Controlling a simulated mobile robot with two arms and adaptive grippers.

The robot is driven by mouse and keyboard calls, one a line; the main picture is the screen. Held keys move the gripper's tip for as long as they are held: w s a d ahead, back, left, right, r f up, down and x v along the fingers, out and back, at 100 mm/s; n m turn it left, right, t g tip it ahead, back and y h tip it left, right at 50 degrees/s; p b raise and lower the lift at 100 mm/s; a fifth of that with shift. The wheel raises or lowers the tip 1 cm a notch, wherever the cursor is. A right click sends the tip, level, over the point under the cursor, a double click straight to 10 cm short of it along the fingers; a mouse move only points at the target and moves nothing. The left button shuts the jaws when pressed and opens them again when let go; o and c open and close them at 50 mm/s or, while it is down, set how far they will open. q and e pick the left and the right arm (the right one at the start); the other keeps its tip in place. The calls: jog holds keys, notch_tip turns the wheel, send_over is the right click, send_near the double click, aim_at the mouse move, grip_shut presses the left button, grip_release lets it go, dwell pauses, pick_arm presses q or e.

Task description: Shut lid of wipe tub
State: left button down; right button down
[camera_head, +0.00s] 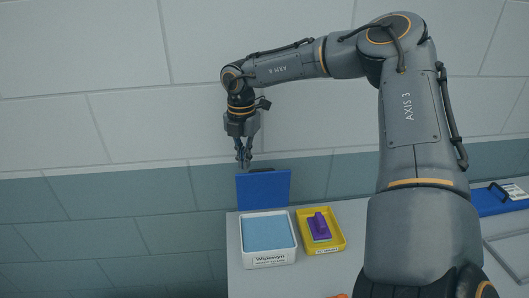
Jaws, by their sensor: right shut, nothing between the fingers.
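The wipe tub (270,261) is a white box with a label on its front and a light blue surface inside. It stands at the left end of the grey table. Its blue lid (264,189) stands upright at the tub's back edge, open. My right gripper (244,164) is shut and empty, pointing down at the lid's top edge. It overlaps the lid's upper left part in the picture; I cannot tell whether it touches. My left gripper is not in view.
A yellow tray (335,242) with a purple-handled thing (319,227) in it stands just right of the tub. A blue case (490,202) lies at the far right. A tiled wall (120,130) is behind. My right arm covers much of the table's right side.

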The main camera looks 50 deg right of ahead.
jog(key=shift+f+b, duration=1)
jog(key=shift+b, duration=0.15)
dwell(0.7)
jog(key=shift+s+a, duration=0.15)
jog(key=shift+s, duration=0.05)
jog(key=shift+s+a+f+b, duration=0.2)
jog(key=shift+s+a+b, duration=0.35)
jog(key=shift+s, duration=0.1)
jog(key=shift+s+a+f+b, duration=0.2)
jog(key=shift+s+a+b, duration=0.25)
jog(key=shift+s, duration=0.2)
jog(key=shift+s+a+f+b, duration=0.3)
jog(key=shift+s+a+b, duration=0.4)
jog(key=shift+s+b, duration=0.15)
dwell(0.5)
notch_tip(320, 180, up, 7)
jog(key=p, duration=0.3)
jog(key=shift+w, duration=0.25)
dwell(0.4)
jog(key=shift+d, duration=0.1)
dwell(0.3)
